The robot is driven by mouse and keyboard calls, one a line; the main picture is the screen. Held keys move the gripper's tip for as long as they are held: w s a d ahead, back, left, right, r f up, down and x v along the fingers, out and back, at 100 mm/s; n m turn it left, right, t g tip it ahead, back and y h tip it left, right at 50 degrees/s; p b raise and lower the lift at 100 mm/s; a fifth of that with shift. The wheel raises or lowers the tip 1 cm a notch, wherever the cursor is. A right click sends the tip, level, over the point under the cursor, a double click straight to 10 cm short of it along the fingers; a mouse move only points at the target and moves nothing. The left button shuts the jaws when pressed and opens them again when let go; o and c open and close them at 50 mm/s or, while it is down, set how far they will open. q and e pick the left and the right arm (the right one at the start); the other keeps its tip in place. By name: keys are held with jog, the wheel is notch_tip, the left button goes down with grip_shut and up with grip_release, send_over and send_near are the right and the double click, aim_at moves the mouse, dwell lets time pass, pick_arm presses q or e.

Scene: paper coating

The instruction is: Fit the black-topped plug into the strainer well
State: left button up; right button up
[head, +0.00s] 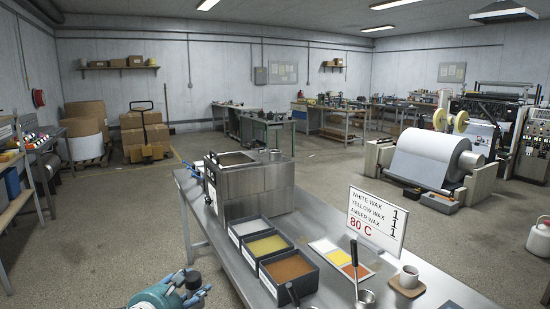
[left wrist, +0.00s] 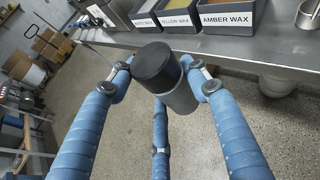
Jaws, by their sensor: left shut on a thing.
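The plug (left wrist: 180,97) is a grey cylinder with a black top, seen in the left wrist view. My left gripper (left wrist: 160,80) has its blue fingers shut around the plug and holds it in the air beyond the table's front edge, slightly tilted in that picture. In the head view my left gripper (head: 178,287) shows only partly at the bottom edge, left of the table. A steel tank (head: 258,190) stands on the table, with a small round metal fitting (head: 274,154) on its top; I cannot tell whether this is the strainer well.
Three labelled wax trays, white (head: 249,226), yellow (head: 268,245) and amber (head: 290,268), stand in front of the tank on the steel table (head: 328,288). A sign (head: 376,217), a ladle (head: 365,298) and a cup (head: 409,276) are to the right. Floor left of the table is clear.

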pick_arm(q)
jog(key=s+d+f+n+y, duration=0.2)
jog(key=s+d+y, duration=0.1)
jog(key=s+d, duration=0.55)
jog(key=s+a+r+n+g+y, duration=0.2)
jog(key=s+n+y, duration=0.3)
jog(key=s, duration=0.4)
jog(key=s+a+r+n+g+y, duration=0.2)
jog(key=s+n+y, duration=0.3)
jog(key=s, duration=0.5)
jog(key=shift+s+a+r+n+g+y, duration=0.3)
jog(key=shift+a+r+n+g, duration=0.1)
jog(key=shift+a+r, duration=0.35)
jog(key=shift+a, duration=0.1)
